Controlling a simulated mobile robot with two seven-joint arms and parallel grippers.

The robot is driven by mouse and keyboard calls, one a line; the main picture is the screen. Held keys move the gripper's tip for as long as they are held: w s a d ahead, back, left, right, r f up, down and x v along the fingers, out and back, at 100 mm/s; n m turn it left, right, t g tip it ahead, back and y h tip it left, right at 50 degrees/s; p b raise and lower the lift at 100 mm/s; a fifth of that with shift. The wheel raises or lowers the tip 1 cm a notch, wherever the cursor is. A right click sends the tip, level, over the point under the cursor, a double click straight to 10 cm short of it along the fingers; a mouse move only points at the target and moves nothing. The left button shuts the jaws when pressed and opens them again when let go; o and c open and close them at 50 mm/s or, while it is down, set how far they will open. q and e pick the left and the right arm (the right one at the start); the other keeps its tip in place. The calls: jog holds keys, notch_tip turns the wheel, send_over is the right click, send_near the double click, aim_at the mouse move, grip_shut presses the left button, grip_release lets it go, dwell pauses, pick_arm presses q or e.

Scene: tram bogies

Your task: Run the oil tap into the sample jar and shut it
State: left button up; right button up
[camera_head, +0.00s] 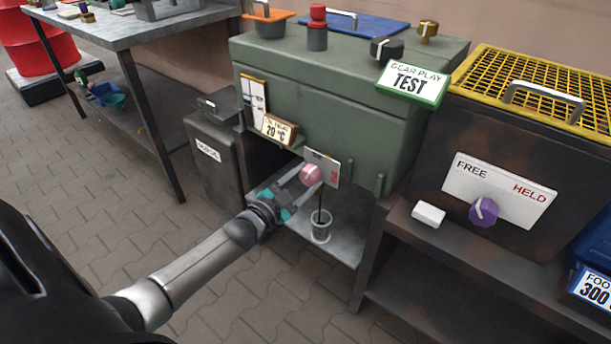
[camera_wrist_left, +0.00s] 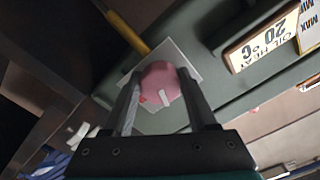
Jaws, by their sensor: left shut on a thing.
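A pink round tap knob (camera_head: 310,174) sits on a white plate (camera_head: 322,168) low on the front of the green gear case (camera_head: 330,100). My left gripper (camera_head: 306,179) is shut on the knob. In the left wrist view its fingers lie on either side of the pink knob (camera_wrist_left: 160,86), which has a white pointer mark. A small clear sample jar (camera_head: 320,232) stands upright on the grey shelf (camera_head: 345,246) below the tap. A thin dark stream (camera_head: 320,203) runs down into the jar. The jar's fill level is too small to read. My right gripper is out of view.
A dark bin (camera_head: 216,160) stands left of the shelf. To the right, a rusty box (camera_head: 520,160) carries a FREE/HELD plate with a purple knob (camera_head: 484,210). A white block (camera_head: 428,214) lies beside it. The paved floor in front is clear.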

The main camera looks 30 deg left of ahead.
pick_arm(q)
jog(key=o, duration=1.4)
jog(key=shift+c, duration=0.2)
jog(key=shift+s, duration=0.2)
jog(key=s+a+p, duration=0.1)
jog(key=s+p, duration=0.4)
jog(key=s, duration=0.9)
jog(key=shift+s+p, duration=0.35)
jog(key=shift+s, duration=0.05)
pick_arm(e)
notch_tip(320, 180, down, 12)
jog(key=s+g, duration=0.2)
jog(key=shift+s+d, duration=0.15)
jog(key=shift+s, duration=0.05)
pick_arm(q)
jog(key=shift+a, duration=0.1)
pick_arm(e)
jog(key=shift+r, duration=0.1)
